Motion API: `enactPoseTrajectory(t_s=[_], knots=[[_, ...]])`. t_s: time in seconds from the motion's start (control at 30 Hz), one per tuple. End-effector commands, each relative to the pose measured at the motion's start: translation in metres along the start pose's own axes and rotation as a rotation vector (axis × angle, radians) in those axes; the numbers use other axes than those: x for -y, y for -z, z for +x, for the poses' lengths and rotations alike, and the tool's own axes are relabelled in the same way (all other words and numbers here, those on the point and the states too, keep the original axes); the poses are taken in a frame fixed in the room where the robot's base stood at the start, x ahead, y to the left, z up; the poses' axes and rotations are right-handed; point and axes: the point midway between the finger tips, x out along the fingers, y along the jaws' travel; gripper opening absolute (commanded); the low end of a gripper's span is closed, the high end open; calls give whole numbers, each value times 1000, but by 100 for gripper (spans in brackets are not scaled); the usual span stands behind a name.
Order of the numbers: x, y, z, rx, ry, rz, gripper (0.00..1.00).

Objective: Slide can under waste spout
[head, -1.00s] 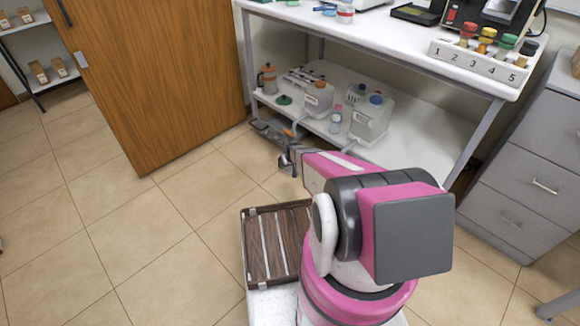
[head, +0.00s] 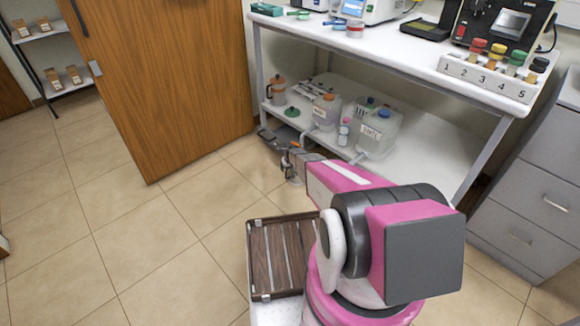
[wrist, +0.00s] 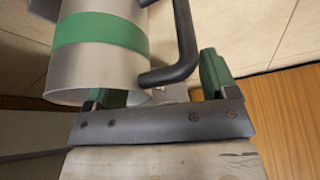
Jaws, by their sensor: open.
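The can (wrist: 100,45) is a pale metal cylinder with a green band and a black bar handle (wrist: 180,45) in the wrist view. My gripper (wrist: 159,85) is open. The handle lies between its two green-padded fingers, and the can's rim partly covers the left finger. I cannot tell whether the pads touch the can. In the head view, my gripper is small and partly hidden by my arm, low in front of the shelf. The waste container (head: 325,110) stands on the lower shelf, with a pale spout (head: 308,130) pointing toward the front edge.
A second labelled container (head: 376,128) and a small bottle (head: 344,131) stand right of the waste container. An orange-lidded jug (head: 278,90) and a green item (head: 292,112) are on its left. A wooden cabinet (head: 165,80) borders the left; tiled floor (head: 180,230) is clear in front.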

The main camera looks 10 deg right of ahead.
Motion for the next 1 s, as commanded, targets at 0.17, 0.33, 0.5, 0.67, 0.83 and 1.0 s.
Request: enactPoseTrajectory(t_s=[0.17, 0.33, 0.5, 0.67, 0.83, 1.0], knots=[[0, 0, 5, 0, 0, 0, 79], [0, 0, 5, 0, 0, 0, 79], [0, 0, 5, 0, 0, 0, 24], [0, -1, 5, 1, 0, 0, 0], [0, -1, 5, 1, 1, 1, 0], [-1, -2, 5, 3, 1, 1, 0]])
